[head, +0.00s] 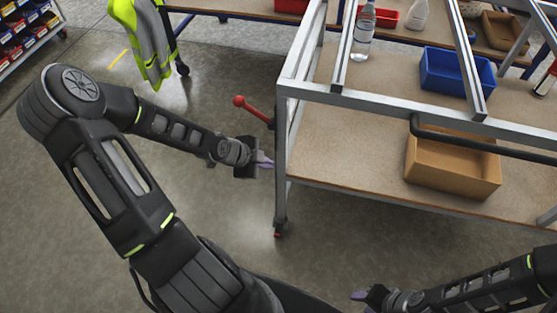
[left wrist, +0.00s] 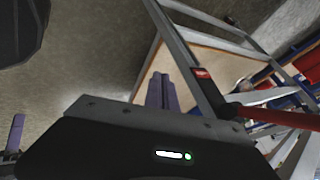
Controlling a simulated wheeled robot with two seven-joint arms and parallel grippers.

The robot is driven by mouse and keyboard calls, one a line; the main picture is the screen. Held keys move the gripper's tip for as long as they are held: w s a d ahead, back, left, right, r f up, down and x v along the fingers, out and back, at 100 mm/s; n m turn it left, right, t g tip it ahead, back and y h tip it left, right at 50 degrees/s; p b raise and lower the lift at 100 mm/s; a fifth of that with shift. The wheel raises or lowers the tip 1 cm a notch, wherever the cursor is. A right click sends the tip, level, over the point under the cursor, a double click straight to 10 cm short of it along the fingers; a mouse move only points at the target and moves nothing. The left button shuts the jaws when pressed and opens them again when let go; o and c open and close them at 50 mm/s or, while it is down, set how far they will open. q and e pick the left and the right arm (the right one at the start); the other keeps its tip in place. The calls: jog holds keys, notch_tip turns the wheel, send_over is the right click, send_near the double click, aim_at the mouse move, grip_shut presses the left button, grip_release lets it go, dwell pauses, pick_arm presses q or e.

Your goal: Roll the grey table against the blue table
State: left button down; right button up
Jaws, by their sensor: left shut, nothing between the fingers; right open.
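The grey table (head: 283,150) is a metal-framed table on castors with brown boards, standing at the right of the head view. Its frame also shows in the left wrist view (left wrist: 180,45). The blue table (head: 240,15), with a brown top and blue frame, stands behind it along the top edge. My left gripper (head: 268,160) is shut and empty, its purple fingertips close beside the grey table's left corner post; I cannot tell whether they touch. The fingers also show in the left wrist view (left wrist: 162,92). My right gripper (head: 360,297) is open, low in front of the grey table.
A red-knobbed lever (head: 250,108) sticks out left of the grey table's post. The table bears a bottle (head: 363,35), a blue bin (head: 455,73) and a cardboard box (head: 452,170). A yellow vest (head: 145,40) hangs at the back. The floor at left is clear.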

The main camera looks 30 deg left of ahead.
aim_at(279, 156)
pick_arm(q)
jog(key=w+f, duration=0.1)
jog(key=w, duration=0.1)
jog(key=w+f+b, duration=0.1)
jog(key=w+f, duration=0.2)
jog(key=w, duration=0.1)
jog(key=shift+w+f, duration=0.1)
jog(key=shift+f, duration=0.05)
jog(key=shift+w, duration=0.3)
pick_arm(e)
notch_tip(279, 156, down, 2)
jog(key=shift+f, duration=0.2)
pick_arm(q)
jog(key=shift+w+a, duration=0.1)
jog(key=shift+w, duration=0.05)
